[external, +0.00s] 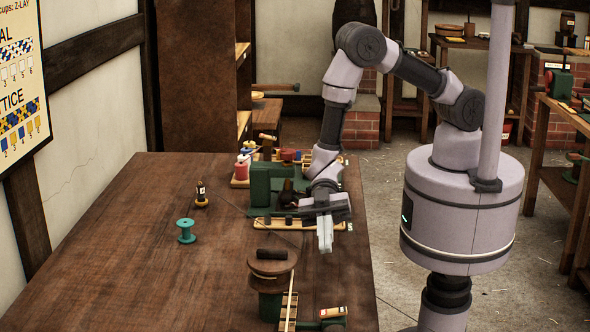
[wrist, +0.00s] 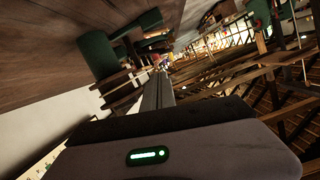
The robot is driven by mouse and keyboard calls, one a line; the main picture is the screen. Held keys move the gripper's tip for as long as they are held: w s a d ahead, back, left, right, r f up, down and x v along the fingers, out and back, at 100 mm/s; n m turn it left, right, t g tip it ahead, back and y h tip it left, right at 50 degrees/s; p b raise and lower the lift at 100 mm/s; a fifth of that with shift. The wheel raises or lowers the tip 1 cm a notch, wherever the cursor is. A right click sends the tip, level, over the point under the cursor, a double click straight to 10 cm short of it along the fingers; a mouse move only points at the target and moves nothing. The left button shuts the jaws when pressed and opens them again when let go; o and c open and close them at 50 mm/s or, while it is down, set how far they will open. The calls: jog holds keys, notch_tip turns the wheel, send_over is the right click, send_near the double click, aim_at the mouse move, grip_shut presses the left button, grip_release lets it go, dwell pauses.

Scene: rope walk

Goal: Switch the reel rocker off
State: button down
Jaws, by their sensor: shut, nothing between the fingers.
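The reel (external: 268,272), a brown wooden drum on a green stand, is at the table's near right part in the external view. A small green unit with a pale and reddish top (external: 333,313) sits by its foot; it may carry the rocker, but I cannot tell its position. My gripper (external: 325,246) points down near the table's right edge, behind and to the right of the reel and apart from it. Its fingers are together and empty. In the wrist view the closed fingers (wrist: 160,85) point away from the camera; no rocker is clear there.
A green machine (external: 262,186) on a yellow-edged base stands behind my gripper. A teal spool (external: 186,230) and a small dark bottle (external: 201,194) stand to the left. A pink spool (external: 242,168) is farther back. The table's left middle is clear.

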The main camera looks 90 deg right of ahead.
jog(key=shift+s+a+f+g, duration=0.15)
jog(key=shift+s+g, duration=0.15)
jog(key=shift+s, duration=0.3)
jog(key=b, duration=0.3)
send_over(333, 313)
jog(key=d, duration=0.4)
notch_tip(333, 313, down, 3)
jog(key=shift+s+a+f+b, duration=0.1)
jog(key=shift+a+f+b, duration=0.1)
jog(key=shift+f+b, duration=0.75)
jog(key=shift+s+f, duration=0.2)
jog(key=shift+f, duration=0.5)
